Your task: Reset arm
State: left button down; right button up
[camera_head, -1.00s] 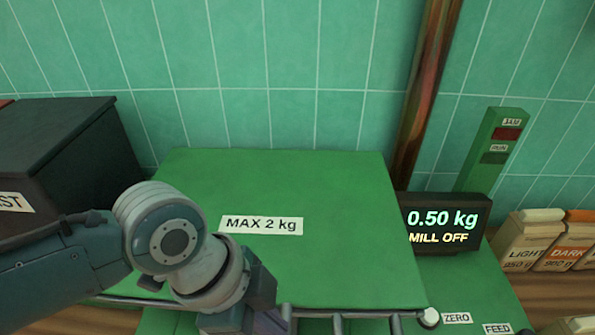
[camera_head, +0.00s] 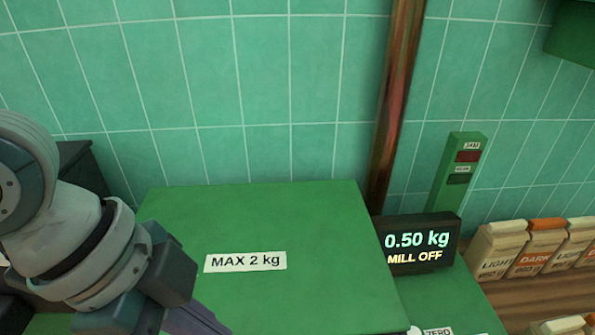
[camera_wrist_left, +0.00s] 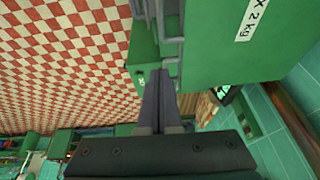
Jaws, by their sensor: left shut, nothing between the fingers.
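My left arm enters the head view from the left. Its gripper (camera_head: 208,322) is at the bottom edge, in front of the green box labelled MAX 2 kg (camera_head: 290,215). In the left wrist view my left gripper (camera_wrist_left: 159,80) shows its two grey fingers together with nothing between them. The green box also shows there at upper right (camera_wrist_left: 215,50). My right gripper is not in view.
A display (camera_head: 418,243) reads 0.50 kg and MILL OFF, right of the green box. Bags marked LIGHT (camera_head: 495,250) and DARK (camera_head: 537,247) stand further right. A copper pipe (camera_head: 397,100) runs up the tiled wall. A dark box (camera_head: 80,165) is partly hidden behind my arm.

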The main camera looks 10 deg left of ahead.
pick_arm(q)
jog(key=s+r+n+t+p, duration=0.2)
jog(key=s+r+n+p, duration=0.35)
jog(key=r+p, duration=0.3)
jog(key=s+a+r+n+y+p, duration=0.2)
jog(key=s+a+r+n+y, duration=0.1)
jog(key=a+n, duration=0.3)
jog(key=shift+s+r+n+p, duration=0.3)
jog(key=shift+s+r+n, duration=0.05)
jog(key=shift+r+n, duration=0.35)
